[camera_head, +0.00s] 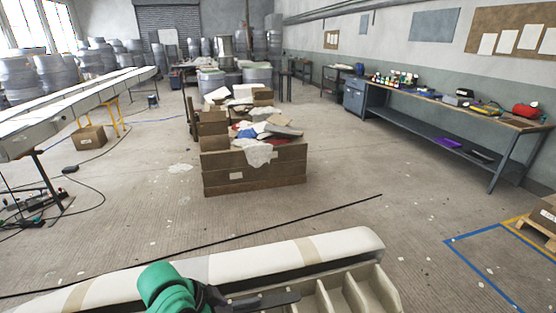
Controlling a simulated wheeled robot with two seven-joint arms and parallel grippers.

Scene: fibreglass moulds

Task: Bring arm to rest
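A rounded green part (168,288), which looks like a link of my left arm, comes up from the bottom edge left of the middle. From it a dark, flat piece (262,300) runs right, low over the mould; it looks like my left gripper. Its fingertips cannot be told apart, and I see nothing held in it. A long cream mould (340,246) lies across the bottom of the view, with ribbed compartments (352,293) on its near right side. My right gripper does not show.
A wooden crate (255,178) heaped with scraps stands beyond the mould. A workbench (440,100) runs along the right wall. A long white mould on a stand (85,98) is at left. Blue floor tape (470,237) is at right. The floor between is mostly open.

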